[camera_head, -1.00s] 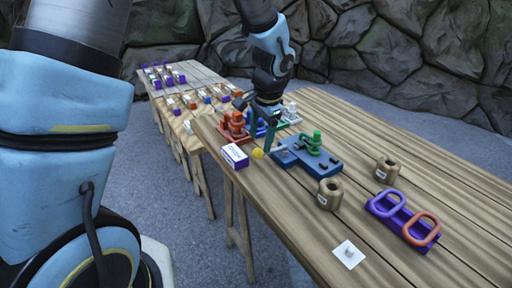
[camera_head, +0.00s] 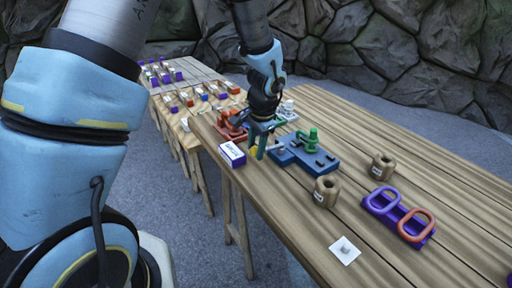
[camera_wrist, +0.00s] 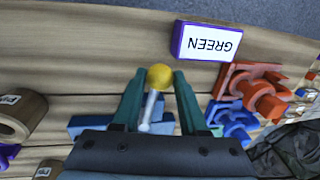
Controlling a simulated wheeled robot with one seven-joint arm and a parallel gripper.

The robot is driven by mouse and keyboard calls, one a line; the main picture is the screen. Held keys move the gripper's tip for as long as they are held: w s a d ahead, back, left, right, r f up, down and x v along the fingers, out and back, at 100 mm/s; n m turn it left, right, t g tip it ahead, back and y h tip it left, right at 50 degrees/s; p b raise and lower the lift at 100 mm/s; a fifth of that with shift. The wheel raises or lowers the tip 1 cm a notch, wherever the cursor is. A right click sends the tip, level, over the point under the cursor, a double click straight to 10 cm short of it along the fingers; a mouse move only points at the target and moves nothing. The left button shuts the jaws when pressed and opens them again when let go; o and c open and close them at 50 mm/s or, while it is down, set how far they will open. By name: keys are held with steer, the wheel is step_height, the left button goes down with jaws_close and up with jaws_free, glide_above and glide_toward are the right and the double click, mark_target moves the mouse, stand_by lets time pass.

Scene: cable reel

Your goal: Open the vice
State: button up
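The vice is a blue block (camera_head: 325,165) with a green part (camera_head: 313,140) standing on it, near the table's left edge in the head view. A grey lever with a yellow ball (camera_wrist: 160,77) at its tip extends from its left side. The ball also shows in the head view (camera_head: 254,152). My gripper (camera_wrist: 160,82) is open, its two green fingers on either side of the lever just below the ball. Small gaps show beside the ball, and I see no firm grip. My gripper's body hides most of the vice in the wrist view.
A purple-and-white box (camera_head: 232,154) labelled GREEN stands close by at the table edge. An orange-red fixture (camera_head: 232,125) and other coloured fixtures stand behind my gripper. Two brown cylinders (camera_head: 326,191), a purple holder with rings (camera_head: 398,214) and a white card (camera_head: 345,250) lie nearer.

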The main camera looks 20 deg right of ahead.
jaws_close()
stand_by(0.9)
